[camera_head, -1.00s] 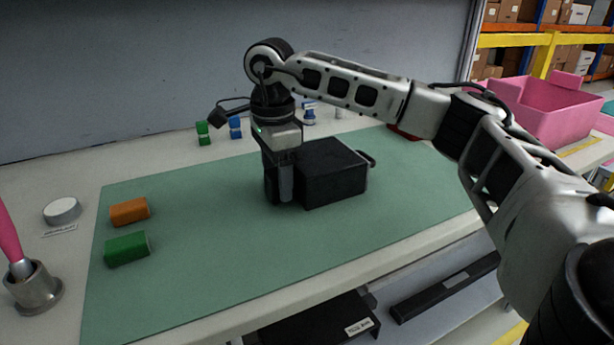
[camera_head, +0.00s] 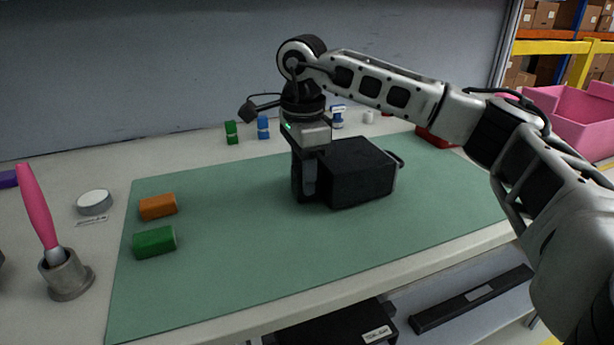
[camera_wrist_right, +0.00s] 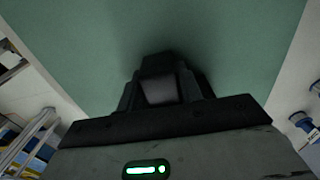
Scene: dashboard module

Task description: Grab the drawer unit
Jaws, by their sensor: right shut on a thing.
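The drawer unit (camera_head: 362,175) is a black box with a dark loop handle on its right side. It rests upright on the green mat (camera_head: 240,240) in the head view. My right gripper (camera_head: 308,188) points down at the box's left end and is shut on it. In the right wrist view my gripper's dark fingers (camera_wrist_right: 165,88) are over the green mat; the drawer unit cannot be made out clearly there, as the gripper body covers the lower part. My left gripper is not in view.
An orange block (camera_head: 158,206) and a green block (camera_head: 154,242) lie on the mat's left. A pink brush (camera_head: 38,205) stands in a metal cup (camera_head: 68,278). Small coloured items stand behind the mat. A pink bin (camera_head: 570,120) is at the right. The mat's front middle is clear.

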